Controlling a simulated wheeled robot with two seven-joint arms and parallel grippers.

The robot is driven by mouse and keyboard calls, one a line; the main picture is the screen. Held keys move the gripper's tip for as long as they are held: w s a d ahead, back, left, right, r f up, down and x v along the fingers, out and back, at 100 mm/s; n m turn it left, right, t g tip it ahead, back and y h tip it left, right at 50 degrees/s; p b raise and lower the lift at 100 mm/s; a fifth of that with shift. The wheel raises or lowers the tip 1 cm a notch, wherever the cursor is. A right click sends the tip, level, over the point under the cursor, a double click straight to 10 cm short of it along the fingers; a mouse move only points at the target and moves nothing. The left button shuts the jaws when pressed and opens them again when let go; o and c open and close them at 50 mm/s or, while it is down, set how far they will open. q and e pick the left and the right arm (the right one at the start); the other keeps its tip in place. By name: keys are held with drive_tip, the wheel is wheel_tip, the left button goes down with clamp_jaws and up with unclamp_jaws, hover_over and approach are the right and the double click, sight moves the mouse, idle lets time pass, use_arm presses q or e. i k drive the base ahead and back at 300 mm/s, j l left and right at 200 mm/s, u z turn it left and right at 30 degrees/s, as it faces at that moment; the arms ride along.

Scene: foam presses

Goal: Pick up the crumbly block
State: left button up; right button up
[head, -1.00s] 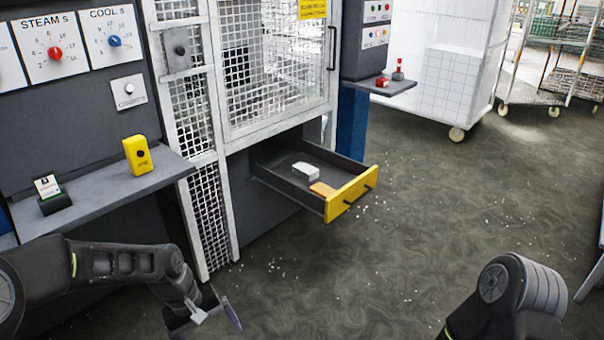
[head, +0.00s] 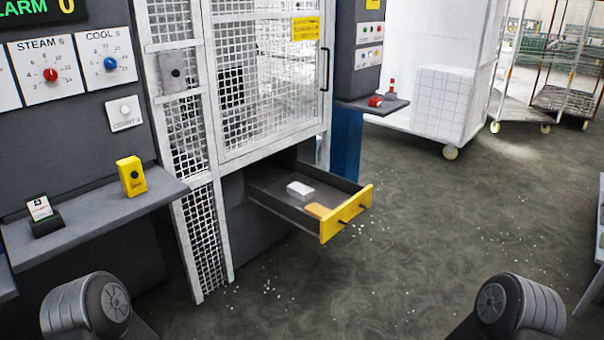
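An open drawer with a yellow front (head: 330,229) sticks out from under the mesh-guarded press. A small white block (head: 300,190) lies in it towards the back. A flat orange-tan piece (head: 317,210) lies nearer the yellow front, apart from or just beside the white block. The white block looks like the crumbly one, but its surface is too small to tell. Neither of my grippers is in view; only dark arm links show at the bottom left and bottom right.
A shelf (head: 95,222) on the left bears a yellow box (head: 131,176) and a small card holder (head: 43,214). A white mesh guard door (head: 265,80) stands above the drawer. A wheeled white cart (head: 440,100) stands behind.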

sight(300, 191)
drive_tip(key=i+l+z, duration=0.1)
drive_tip(key=i+z, duration=0.7)
drive_tip(key=i, duration=0.15)
drive_tip(key=i+j+z, duration=0.35)
drive_tip(key=i, duration=0.15)
drive_tip(key=i+l, duration=0.1)
drive_tip(key=i, duration=0.4)
drive_tip(key=i+l, duration=0.15)
drive_tip(key=i, duration=0.35)
drive_tip(key=i+l, duration=0.1)
drive_tip(key=i, duration=0.35)
drive_tip(key=i+l, duration=0.1)
drive_tip(key=i, duration=0.4)
drive_tip(key=i+l+u, duration=0.15)
drive_tip(key=i+u, duration=0.35)
drive_tip(key=i+l+u, duration=0.3)
drive_tip(key=u, duration=0.2)
drive_tip(key=i+l+u, duration=0.65)
drive_tip(key=l+u, duration=0.3)
drive_tip(key=l, duration=0.15)
drive_tip(key=l+u, duration=0.1)
drive_tip(key=i+l, duration=0.15)
drive_tip(key=l, duration=0.2)
drive_tip(key=u, duration=0.05)
